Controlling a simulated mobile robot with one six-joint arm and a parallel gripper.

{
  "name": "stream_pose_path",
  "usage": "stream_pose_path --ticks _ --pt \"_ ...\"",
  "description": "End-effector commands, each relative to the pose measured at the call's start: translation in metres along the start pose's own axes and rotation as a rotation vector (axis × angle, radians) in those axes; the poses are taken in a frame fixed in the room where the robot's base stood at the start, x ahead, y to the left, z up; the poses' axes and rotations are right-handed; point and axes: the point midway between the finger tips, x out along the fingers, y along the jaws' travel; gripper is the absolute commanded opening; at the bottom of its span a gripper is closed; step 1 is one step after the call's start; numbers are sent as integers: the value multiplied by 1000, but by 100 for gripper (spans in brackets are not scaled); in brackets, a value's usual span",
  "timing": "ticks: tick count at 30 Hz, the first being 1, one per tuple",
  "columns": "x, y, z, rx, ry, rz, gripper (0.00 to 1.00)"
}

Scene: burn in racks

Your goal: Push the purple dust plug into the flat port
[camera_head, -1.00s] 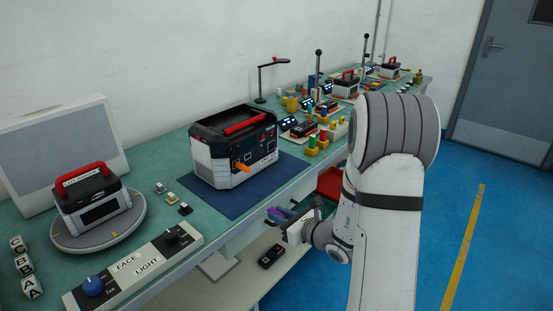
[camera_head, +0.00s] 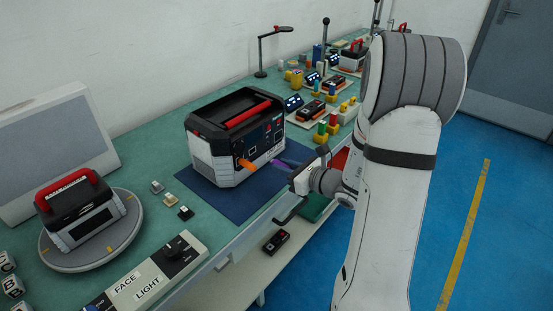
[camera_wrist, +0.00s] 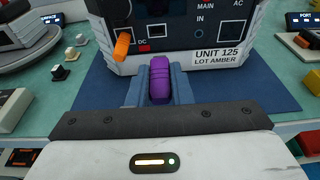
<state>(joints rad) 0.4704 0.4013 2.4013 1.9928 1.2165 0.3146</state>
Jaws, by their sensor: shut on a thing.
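The purple dust plug (camera_wrist: 160,80) is between the fingers of my gripper (camera_wrist: 160,92), pointing at the front panel of the unit. In the head view the plug (camera_head: 281,162) shows as a small purple strip just off the panel. My gripper (camera_head: 290,168) is shut on it, in front of the unit's lower face. The black and grey unit (camera_head: 212,160) with a red handle stands on a blue mat. Its panel (camera_wrist: 190,30) carries several ports and the label UNIT 125 LOT AMBER. An orange plug (camera_wrist: 122,45) sits at the DC port. The panel area behind the purple plug is hidden.
The blue mat (camera_head: 235,205) lies under the unit. A smaller unit (camera_head: 82,208) stands on a round turntable (camera_head: 130,230) at left. A FACE/LIGHT control box (camera_head: 150,275) is at the front edge. Colored pegs (camera_head: 325,128) stand to the right.

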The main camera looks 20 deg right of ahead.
Motion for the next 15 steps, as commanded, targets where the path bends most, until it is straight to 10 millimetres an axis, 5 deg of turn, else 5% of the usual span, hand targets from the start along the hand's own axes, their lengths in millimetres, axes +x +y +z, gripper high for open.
stream_pose_path --ticks 15 --pt "14 8 2 -7 -1 23 0"
